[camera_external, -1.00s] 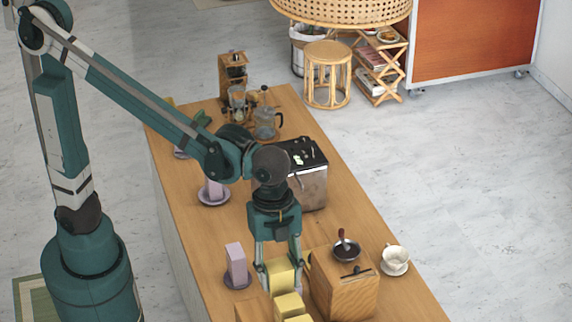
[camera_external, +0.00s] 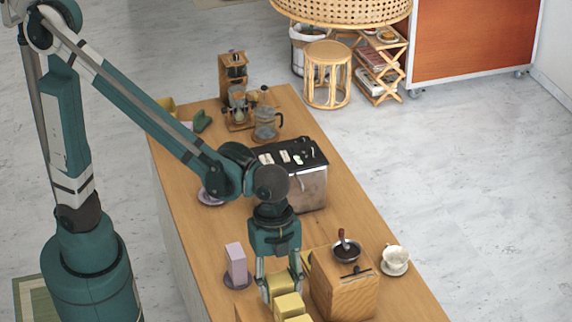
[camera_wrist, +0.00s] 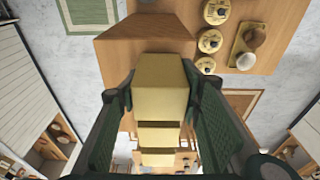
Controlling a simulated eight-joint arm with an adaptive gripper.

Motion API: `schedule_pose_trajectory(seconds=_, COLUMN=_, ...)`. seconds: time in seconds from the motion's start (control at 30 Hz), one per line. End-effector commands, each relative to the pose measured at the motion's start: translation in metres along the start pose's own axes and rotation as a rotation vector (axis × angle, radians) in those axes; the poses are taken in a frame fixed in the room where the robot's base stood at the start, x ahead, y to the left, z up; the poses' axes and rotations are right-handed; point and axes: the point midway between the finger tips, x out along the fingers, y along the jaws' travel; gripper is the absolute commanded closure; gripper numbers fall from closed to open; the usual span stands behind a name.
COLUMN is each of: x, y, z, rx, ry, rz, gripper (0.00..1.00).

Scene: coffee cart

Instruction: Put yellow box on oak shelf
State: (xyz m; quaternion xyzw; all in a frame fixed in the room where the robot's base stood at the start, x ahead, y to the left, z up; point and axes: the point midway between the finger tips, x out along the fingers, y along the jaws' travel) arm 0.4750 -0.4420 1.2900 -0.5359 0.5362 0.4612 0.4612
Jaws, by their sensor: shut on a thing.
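My gripper (camera_external: 283,286) is low over the counter's near end, its fingers shut on a yellow box (camera_wrist: 160,85). In the wrist view the box sits between the two dark green fingers (camera_wrist: 158,98). Two more yellow boxes (camera_wrist: 159,135) (camera_wrist: 158,160) line up below it in that view. They also show just in front of the gripper in the external view (camera_external: 288,305). A wooden piece (camera_wrist: 145,35), possibly the oak shelf, lies beside the held box in the wrist view. I cannot tell whether the held box touches it.
A white cup (camera_external: 395,259) is further right. A lilac block (camera_external: 236,264) on a saucer stands to the left. A metal machine (camera_external: 305,180) is behind.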

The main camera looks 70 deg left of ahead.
Motion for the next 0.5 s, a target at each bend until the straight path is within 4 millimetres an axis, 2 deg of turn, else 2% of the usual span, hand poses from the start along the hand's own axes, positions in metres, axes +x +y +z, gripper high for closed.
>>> schedule_pose_trajectory(seconds=0.5, x=0.0067, y=0.0, z=0.001, rx=0.0, ry=0.0, rz=0.0, gripper=0.76)
